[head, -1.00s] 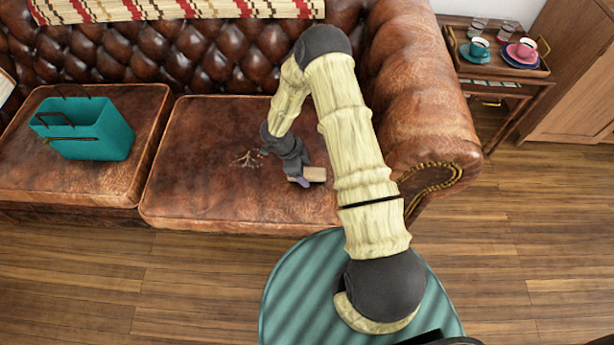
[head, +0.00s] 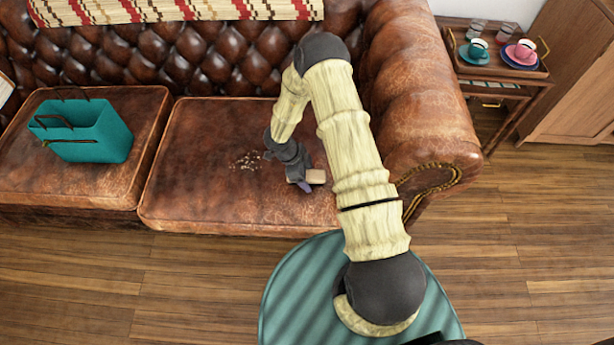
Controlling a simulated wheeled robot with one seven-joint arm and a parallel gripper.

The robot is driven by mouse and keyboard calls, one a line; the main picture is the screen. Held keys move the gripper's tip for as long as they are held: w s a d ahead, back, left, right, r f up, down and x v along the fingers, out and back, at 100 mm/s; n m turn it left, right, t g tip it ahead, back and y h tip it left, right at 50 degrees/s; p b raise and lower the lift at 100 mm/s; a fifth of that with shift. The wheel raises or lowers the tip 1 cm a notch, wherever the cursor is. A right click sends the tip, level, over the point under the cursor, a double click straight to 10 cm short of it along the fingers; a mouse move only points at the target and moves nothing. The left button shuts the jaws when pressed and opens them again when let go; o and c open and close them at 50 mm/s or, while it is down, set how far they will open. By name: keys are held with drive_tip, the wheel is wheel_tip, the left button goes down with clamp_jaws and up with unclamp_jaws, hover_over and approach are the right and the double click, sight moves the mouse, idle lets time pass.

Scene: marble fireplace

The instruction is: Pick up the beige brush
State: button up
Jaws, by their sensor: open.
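The beige brush (head: 316,176) lies on the right seat cushion of the brown leather sofa, near its front edge and the right armrest. Only its small block-shaped right end shows clearly; my gripper covers the rest. My gripper (head: 304,185) is open and points down at the left part of the brush. One finger shows in front of the brush. I cannot tell whether the fingers touch it or stand on both sides of it.
Scattered light crumbs (head: 247,161) lie on the cushion left of my gripper. A teal bag (head: 98,135) stands on the left cushion. The right armrest (head: 425,120) rises close by. A wooden side table (head: 530,82) with cups stands at right.

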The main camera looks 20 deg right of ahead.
drive_tip(key=shift+f, duration=0.15)
idle(0.3)
drive_tip(key=c, duration=1.2)
drive_tip(key=shift+a, duration=0.1)
wheel_tip(320, 180, up, 11)
drive_tip(key=shift+f+p, duration=0.2)
drive_tip(key=shift+p, duration=1.05)
